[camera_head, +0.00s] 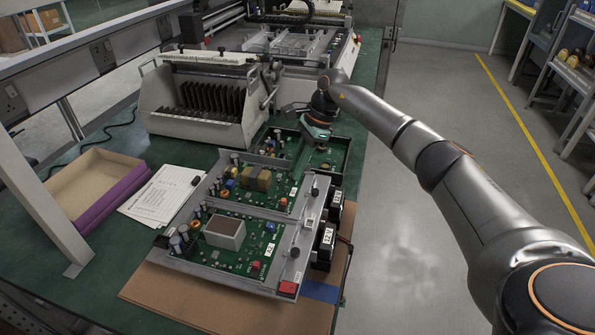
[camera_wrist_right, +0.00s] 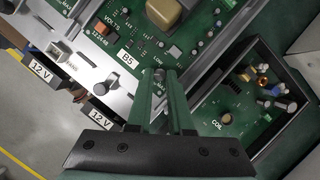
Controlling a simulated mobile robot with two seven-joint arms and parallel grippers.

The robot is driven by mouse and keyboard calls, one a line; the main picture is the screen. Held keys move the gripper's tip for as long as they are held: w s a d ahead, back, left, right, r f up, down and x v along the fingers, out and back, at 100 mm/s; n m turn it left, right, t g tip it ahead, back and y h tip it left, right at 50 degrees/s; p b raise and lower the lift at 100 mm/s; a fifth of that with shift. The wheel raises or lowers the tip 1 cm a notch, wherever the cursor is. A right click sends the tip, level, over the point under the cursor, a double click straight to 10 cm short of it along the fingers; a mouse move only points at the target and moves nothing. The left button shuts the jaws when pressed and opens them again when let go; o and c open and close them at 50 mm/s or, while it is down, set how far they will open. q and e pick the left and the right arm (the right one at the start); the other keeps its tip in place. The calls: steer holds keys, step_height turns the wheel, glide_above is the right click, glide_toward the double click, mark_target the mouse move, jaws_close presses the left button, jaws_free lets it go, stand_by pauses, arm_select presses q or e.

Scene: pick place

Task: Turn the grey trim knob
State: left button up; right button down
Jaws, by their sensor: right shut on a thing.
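In the right wrist view, the small grey knob (camera_wrist_right: 158,75) stands between the fingertips of my right gripper (camera_wrist_right: 160,80), at the edge of a green board beside the label B5. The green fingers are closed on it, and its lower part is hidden. In the head view, my right gripper (camera_head: 316,134) reaches down over the far end of the circuit boards, and the grey knob cannot be made out there. My left gripper is in neither view.
Green circuit boards (camera_head: 232,255) in metal frames lie on a brown mat (camera_head: 180,300). A tray marked COIL (camera_wrist_right: 262,75) is right of my fingers. A card rack (camera_head: 165,115), papers (camera_head: 150,195) and a purple-sided box (camera_head: 115,200) stand left. Open floor lies right of the bench.

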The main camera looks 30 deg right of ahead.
steer(key=shift+w+n, duration=0.1)
steer(key=shift+n, duration=0.4)
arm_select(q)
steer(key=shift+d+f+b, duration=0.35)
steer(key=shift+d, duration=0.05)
arm_select(e)
steer(key=shift+n+g, duration=0.3)
steer(key=shift+n, duration=0.1)
steer(key=c, duration=0.8)
jaws_free()
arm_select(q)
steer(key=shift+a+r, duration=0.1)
